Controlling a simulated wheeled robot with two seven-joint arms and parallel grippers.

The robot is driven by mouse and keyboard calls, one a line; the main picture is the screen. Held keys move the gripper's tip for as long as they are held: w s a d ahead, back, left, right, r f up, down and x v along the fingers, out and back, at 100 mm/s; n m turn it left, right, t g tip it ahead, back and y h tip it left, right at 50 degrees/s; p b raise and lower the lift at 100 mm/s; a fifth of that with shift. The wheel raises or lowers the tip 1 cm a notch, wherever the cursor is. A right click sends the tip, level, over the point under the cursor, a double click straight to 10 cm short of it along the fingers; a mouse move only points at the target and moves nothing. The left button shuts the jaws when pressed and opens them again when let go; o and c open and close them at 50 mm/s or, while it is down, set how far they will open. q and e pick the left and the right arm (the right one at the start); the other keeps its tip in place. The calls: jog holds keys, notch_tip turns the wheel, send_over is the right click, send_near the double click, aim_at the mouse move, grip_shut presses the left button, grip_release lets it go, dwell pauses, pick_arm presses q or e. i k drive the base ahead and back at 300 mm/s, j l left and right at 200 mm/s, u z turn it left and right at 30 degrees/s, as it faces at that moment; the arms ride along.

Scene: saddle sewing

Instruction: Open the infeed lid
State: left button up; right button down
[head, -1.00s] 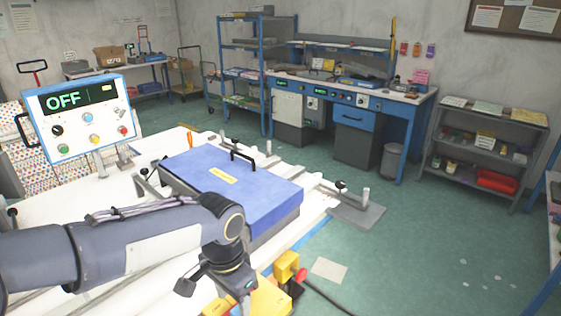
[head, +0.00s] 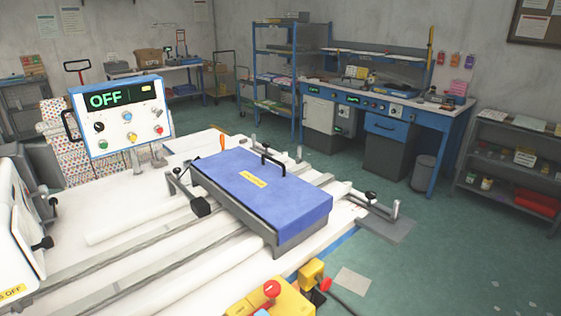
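The blue infeed lid (head: 270,192) lies flat and shut on a grey box on the white machine table. It has a black handle (head: 272,162) near its far edge and a yellow label on top, too small to read. Neither of my grippers is in the head view, and nothing touches the lid or its handle in this view.
A control panel (head: 121,117) reading OFF stands behind the table at left. Rails and clamps (head: 200,206) lie around the lid. A yellow box with a red button (head: 271,289) sits at the near edge. A white machine body (head: 18,225) stands at far left.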

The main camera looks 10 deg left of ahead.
aim_at(289, 202)
jog(key=u, duration=0.45)
jog(key=i+l+u, duration=0.1)
jog(key=u, duration=0.3)
jog(key=l+u, duration=0.15)
jog(key=u, duration=0.3)
jog(key=l+u, duration=0.1)
jog(key=u, duration=0.35)
jog(key=l+u, duration=0.35)
jog(key=l, duration=0.15)
jog(key=k+l+u, duration=0.1)
jog(key=l+u, duration=0.2)
jog(key=l, duration=0.15)
jog(key=k+l+u, duration=0.15)
jog(key=l+u, duration=0.2)
jog(key=l, duration=0.15)
